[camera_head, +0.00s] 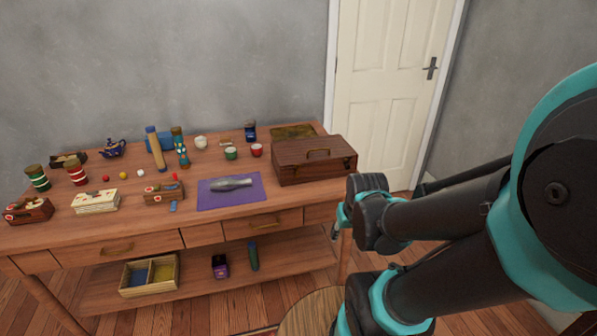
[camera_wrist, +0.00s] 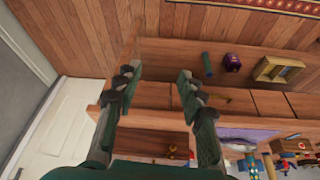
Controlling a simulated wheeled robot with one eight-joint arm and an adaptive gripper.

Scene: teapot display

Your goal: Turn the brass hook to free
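The brown wooden case (camera_head: 315,162) stands shut at the right end of the table, with a carry handle (camera_head: 318,152) on it. A small brass fitting (camera_wrist: 172,149) shows on the case in the wrist view, between my fingers; I cannot tell whether it is the hook or how it is turned. My gripper (camera_wrist: 158,75) is open and empty, its two fingers spread apart. In the head view my gripper (camera_head: 338,218) is in front of the table's right end, below the case; the fingers are small and partly hidden by my arm.
The wooden table (camera_head: 150,225) has drawers and a lower shelf holding a divided box (camera_head: 150,275), a purple box (camera_head: 220,266) and a green cylinder (camera_head: 253,256). A purple mat (camera_head: 215,200) with a grey-green object lies left of the case. Jars, cups and small boxes crowd the left.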

